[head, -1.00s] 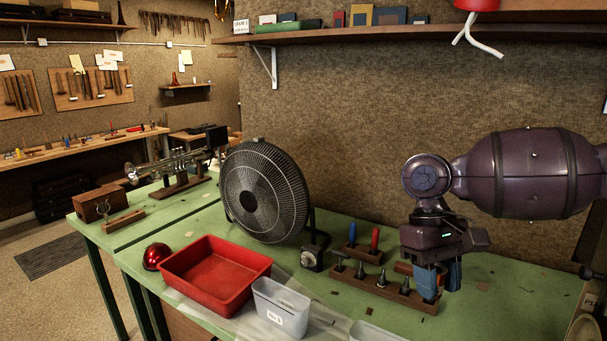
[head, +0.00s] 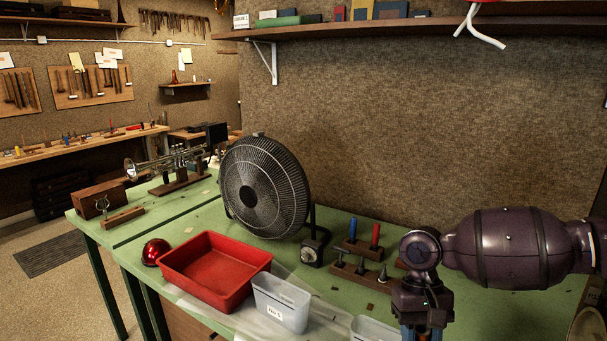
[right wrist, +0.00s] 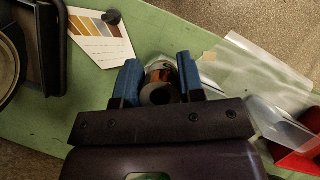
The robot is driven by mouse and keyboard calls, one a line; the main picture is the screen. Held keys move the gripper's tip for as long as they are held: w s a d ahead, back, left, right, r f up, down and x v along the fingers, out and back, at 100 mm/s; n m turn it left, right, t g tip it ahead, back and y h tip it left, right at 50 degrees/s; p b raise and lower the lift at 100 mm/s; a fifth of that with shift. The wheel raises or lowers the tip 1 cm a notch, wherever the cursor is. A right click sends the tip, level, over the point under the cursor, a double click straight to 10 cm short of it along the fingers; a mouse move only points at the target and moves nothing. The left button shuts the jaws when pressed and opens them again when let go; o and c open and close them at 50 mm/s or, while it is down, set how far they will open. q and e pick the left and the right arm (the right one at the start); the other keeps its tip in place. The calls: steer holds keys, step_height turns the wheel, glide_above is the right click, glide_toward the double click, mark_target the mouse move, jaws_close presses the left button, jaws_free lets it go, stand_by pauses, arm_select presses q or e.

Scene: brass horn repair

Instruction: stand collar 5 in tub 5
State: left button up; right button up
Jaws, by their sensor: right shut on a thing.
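My right gripper (head: 424,333) is low at the bottom right of the head view, over the front part of the green bench. In the right wrist view its blue fingertips (right wrist: 157,82) are shut on a collar (right wrist: 158,92), a short grey metal ring with a hole facing the camera and brownish parts around it. No number is readable on it. A pale tub (head: 282,304) with a white label stands in front of the red tray; the label is too small to read surely. A second pale tub (head: 372,330) is cut off by the bottom edge. My left gripper is not in view.
A red tray (head: 215,272), a red dome (head: 156,252) and a black fan (head: 264,188) stand on the green bench (head: 505,305). Wooden peg blocks (head: 358,272) are left of my right arm. Clear sheeting (right wrist: 235,65) and a colour card (right wrist: 100,38) show in the wrist view.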

steer(key=shift+s+d+f, duration=0.2)
steer(key=shift+s+f, duration=0.1)
steer(key=shift+f, duration=0.05)
steer(key=shift+w+d+r, duration=0.15)
steer(key=shift+w+r, duration=0.2)
steer(key=shift+r, duration=0.2)
steer(key=shift+a+f, duration=0.25)
steer(key=shift+a, duration=0.05)
steer(key=shift+s+f, duration=0.4)
steer(key=shift+f, duration=0.05)
